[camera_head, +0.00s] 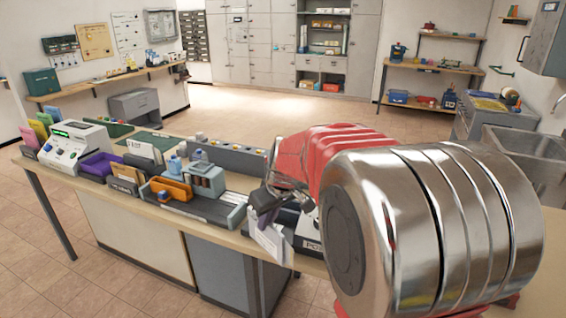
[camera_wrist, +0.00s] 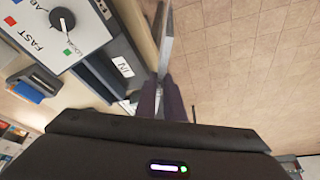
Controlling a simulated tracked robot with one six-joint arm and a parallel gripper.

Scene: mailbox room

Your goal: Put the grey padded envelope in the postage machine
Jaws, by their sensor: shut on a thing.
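My gripper (camera_head: 262,207) is shut on a pale grey flat envelope (camera_head: 269,241), which hangs down at the front edge of the counter. In the wrist view the fingers (camera_wrist: 161,100) pinch the envelope (camera_wrist: 165,42), seen nearly edge-on as a thin strip. A white machine with lettering starting "PO" (camera_head: 312,246) stands just right of the envelope, mostly hidden behind my arm; it looks like the postage machine. In the wrist view a white panel with a black dial and the word FAST (camera_wrist: 60,30) lies left of the fingers, apart from the envelope.
The counter (camera_head: 225,236) holds a grey machine with a belt-like top (camera_head: 200,203), an orange holder (camera_head: 170,188), a purple tray (camera_head: 100,164) and a white machine with a green display (camera_head: 75,142). In the wrist view, bare tiled floor (camera_wrist: 250,70) lies right of the envelope.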

